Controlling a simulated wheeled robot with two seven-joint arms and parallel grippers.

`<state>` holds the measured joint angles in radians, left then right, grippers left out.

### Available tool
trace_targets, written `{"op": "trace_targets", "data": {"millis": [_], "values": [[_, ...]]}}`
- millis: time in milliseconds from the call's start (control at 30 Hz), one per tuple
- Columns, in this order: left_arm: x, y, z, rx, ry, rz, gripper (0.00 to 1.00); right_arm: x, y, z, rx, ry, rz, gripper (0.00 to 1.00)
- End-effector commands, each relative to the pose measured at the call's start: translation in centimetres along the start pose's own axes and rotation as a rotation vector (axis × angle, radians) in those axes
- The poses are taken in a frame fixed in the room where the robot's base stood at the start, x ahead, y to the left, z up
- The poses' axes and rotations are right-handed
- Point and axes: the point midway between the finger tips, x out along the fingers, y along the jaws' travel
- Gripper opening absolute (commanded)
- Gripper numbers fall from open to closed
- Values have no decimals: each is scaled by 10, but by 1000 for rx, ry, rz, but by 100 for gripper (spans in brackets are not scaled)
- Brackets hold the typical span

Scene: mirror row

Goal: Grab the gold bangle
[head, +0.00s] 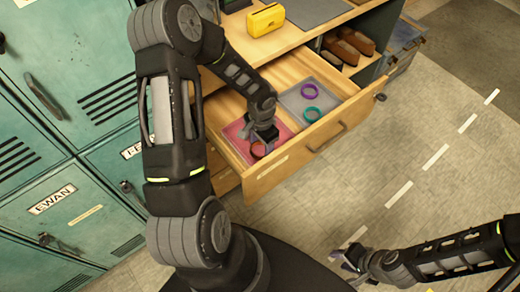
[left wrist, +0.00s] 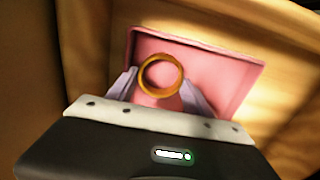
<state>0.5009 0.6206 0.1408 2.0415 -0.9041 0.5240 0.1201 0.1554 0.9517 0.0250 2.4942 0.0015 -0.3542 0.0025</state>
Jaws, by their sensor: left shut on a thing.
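The gold bangle (left wrist: 178,88) shows in the left wrist view as an upright ring between the fingers of my left gripper (left wrist: 160,92), which is shut on it. In the head view, the bangle (head: 257,150) shows partly below my left gripper (head: 262,138), over the pink tray (head: 234,130) in the open drawer. I cannot tell whether the bangle touches the tray. My right gripper (head: 350,262) is at the lower right of the head view, away from the drawer; its finger gap is too small to judge.
A grey tray (head: 325,92) beside the pink one holds a purple bangle (head: 309,91) and a teal bangle (head: 312,115). The drawer's wooden front (head: 318,150) stands out over the floor. A yellow case (head: 266,20) lies on the top. Green lockers (head: 60,150) stand at the left.

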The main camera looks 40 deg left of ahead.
Motion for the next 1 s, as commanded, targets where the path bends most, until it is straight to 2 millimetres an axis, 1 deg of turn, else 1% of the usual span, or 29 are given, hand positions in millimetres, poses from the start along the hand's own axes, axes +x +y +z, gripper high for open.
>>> {"op": "trace_targets", "data": {"millis": [33, 100, 333, 467, 567, 800, 900, 1000], "values": [[0, 0, 0, 0, 0, 0, 25, 0, 0, 0, 0, 0, 0, 36], [0, 0, 0, 0, 0, 0, 20, 0, 0, 0, 0, 0, 0, 36], [-1, 0, 0, 0, 0, 0, 20, 0, 0, 0, 0, 0, 0, 36], [-8, 0, -1, -2, 2, -1, 20, 0, 0, 0, 0, 0, 0, 36], [-22, -1, -1, -1, 3, -2, 20, 1, 0, 0, 0, 0, 0, 36], [-68, -1, -1, -1, 4, -4, 20, 2, 1, 0, -1, 1, -1, 36], [-85, -1, -1, -1, 3, -3, 20, 2, 1, 0, -1, 1, -1, 36], [-96, 0, 0, 0, 1, -2, 20, 3, 1, 0, -1, 1, -1, 36]]}}
